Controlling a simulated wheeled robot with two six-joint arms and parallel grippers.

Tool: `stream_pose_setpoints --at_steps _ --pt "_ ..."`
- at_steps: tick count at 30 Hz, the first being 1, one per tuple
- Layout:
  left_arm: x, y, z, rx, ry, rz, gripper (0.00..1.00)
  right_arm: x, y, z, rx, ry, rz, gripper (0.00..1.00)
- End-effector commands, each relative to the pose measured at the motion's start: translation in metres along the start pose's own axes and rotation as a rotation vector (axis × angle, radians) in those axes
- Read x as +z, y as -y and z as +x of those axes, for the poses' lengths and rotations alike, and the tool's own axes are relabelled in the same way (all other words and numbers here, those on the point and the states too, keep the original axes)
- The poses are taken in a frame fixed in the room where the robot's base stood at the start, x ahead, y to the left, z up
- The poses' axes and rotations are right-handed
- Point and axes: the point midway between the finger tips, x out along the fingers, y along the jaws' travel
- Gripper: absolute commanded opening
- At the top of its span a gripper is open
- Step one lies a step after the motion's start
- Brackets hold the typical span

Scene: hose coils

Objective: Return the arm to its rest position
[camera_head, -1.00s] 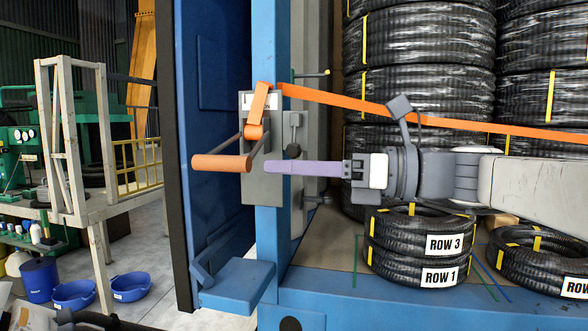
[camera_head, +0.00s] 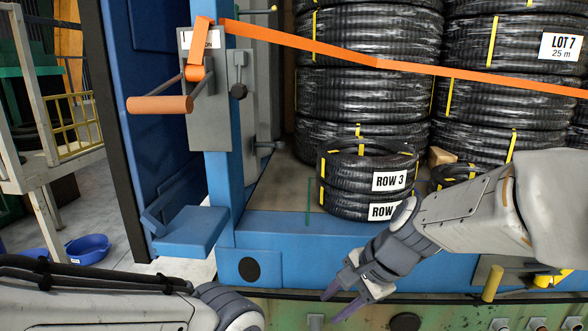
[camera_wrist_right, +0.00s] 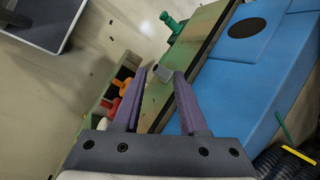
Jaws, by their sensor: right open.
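My right arm (camera_head: 470,215) comes in from the right in the head view, angled down to the left. Its right gripper (camera_head: 342,292) hangs low in front of the blue platform's front edge, pointing down and left. Its two purple fingers are apart, and no held thing shows between them. In the right wrist view the open right gripper (camera_wrist_right: 158,76) shows its fingers above a green ledge with small fittings. Part of my left arm (camera_head: 110,305) crosses the lower left of the head view; its gripper is out of view.
An orange-handled winch (camera_head: 160,104) on the blue post holds an orange strap (camera_head: 330,50) across tall hose stacks. Coils labelled ROW 3 (camera_head: 368,170) stand on the blue platform (camera_head: 290,232). A blue step (camera_head: 190,232) juts out left. A green ledge (camera_head: 450,315) runs along the front.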

Motion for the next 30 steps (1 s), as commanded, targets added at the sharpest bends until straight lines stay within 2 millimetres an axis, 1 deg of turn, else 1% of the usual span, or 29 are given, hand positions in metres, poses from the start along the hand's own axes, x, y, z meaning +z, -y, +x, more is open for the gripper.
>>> stream_pose_setpoints --at_steps 1,3,6,9,12,14,15,18,23,26,30 --pt "0.000 0.000 0.000 0.000 0.000 0.000 0.50 -0.015 -0.023 0.008 0.054 -0.055 -0.116 0.42" --pt "0.000 0.000 0.000 0.000 0.000 0.000 0.50 -0.033 -0.049 0.015 0.124 -0.118 -0.289 0.42" --pt "0.000 0.000 0.000 0.000 0.000 0.000 0.50 -0.053 -0.079 0.022 0.214 -0.174 -0.515 0.42" --pt "0.000 0.000 0.000 0.000 0.000 0.000 0.50 -0.067 -0.103 0.026 0.293 -0.201 -0.725 0.42" --pt "0.000 0.000 0.000 0.000 0.000 0.000 0.50 -0.076 -0.123 0.029 0.363 -0.210 -0.928 0.42" --pt "0.000 0.000 0.000 0.000 0.000 0.000 0.50 -0.081 -0.134 0.030 0.401 -0.209 -1.048 0.42" --pt "0.000 0.000 0.002 0.000 0.000 0.000 0.50 -0.080 -0.138 0.033 0.414 -0.203 -1.115 0.42" --pt "0.001 0.001 0.012 0.000 0.000 0.000 0.50 -0.053 -0.133 0.042 0.407 -0.161 -1.176 0.42" --pt "0.001 0.002 0.024 0.000 0.000 0.000 0.50 -0.013 -0.136 0.051 0.409 -0.084 -1.285 0.42" --pt "0.002 0.002 0.032 0.000 0.000 0.000 0.50 0.016 -0.143 0.056 0.412 -0.026 -1.366 0.42" --pt "0.003 0.003 0.045 0.000 0.000 -0.001 0.50 0.058 -0.160 0.060 0.421 0.068 -1.496 0.42"
